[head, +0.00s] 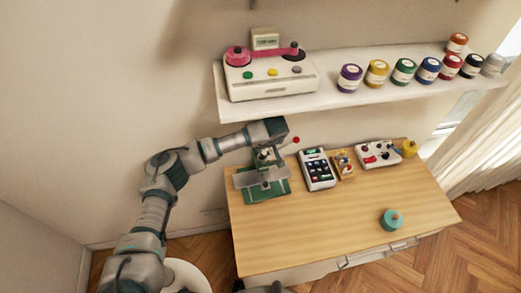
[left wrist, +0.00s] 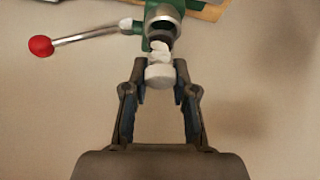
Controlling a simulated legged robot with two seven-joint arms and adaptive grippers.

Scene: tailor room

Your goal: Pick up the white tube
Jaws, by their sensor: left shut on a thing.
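The white tube (left wrist: 159,75) shows in the left wrist view between the fingertips of my left gripper (left wrist: 160,68). The gripper is shut on it. The tube's far end points at the round metal opening of a green machine (left wrist: 160,14); I cannot tell whether they touch. In the head view my left gripper (head: 266,155) is over this green machine (head: 266,190) at the table's left back, and the tube is too small to make out there. The machine's lever ends in a red knob (head: 296,140). My right gripper is not in view.
On the wooden table (head: 310,235) stand a dark-keyed device (head: 318,170), a control box (head: 378,154) and a teal round object (head: 391,219). The white shelf (head: 340,100) above holds a pink-and-white machine (head: 270,75) and several colored jars. The table's front middle is clear.

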